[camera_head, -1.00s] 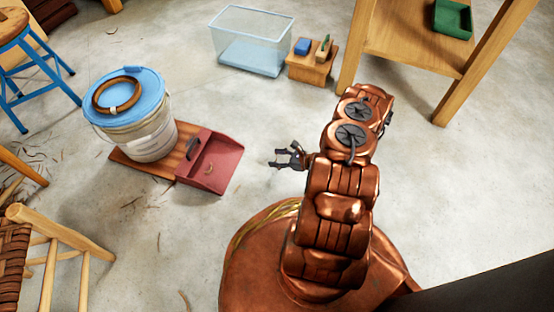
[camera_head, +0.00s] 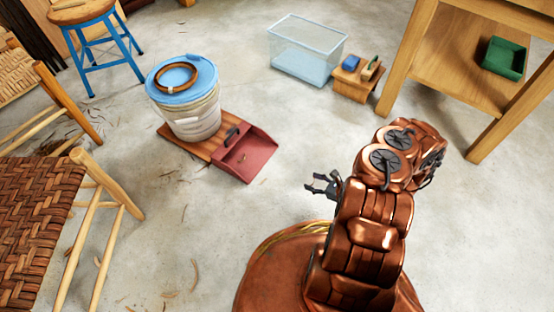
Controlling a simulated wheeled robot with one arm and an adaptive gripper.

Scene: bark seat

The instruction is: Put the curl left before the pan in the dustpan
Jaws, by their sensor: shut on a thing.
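The red dustpan (camera_head: 248,160) lies on the floor at the picture's centre left, its open edge toward the lower right. A small pale curl (camera_head: 243,157) lies in it. My gripper (camera_head: 312,183) is above the floor to the right of and below the dustpan in the picture, apart from it. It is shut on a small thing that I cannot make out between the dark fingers. No curl shows on the bare floor just before the pan's edge.
A lidded bucket (camera_head: 190,105) stands on a wooden board (camera_head: 207,147) behind the dustpan. Woven chairs (camera_head: 40,205) and a blue-legged stool (camera_head: 85,15) are at left. Several shavings (camera_head: 195,275) lie on the floor. A clear bin (camera_head: 305,50) and wooden table (camera_head: 450,70) are behind.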

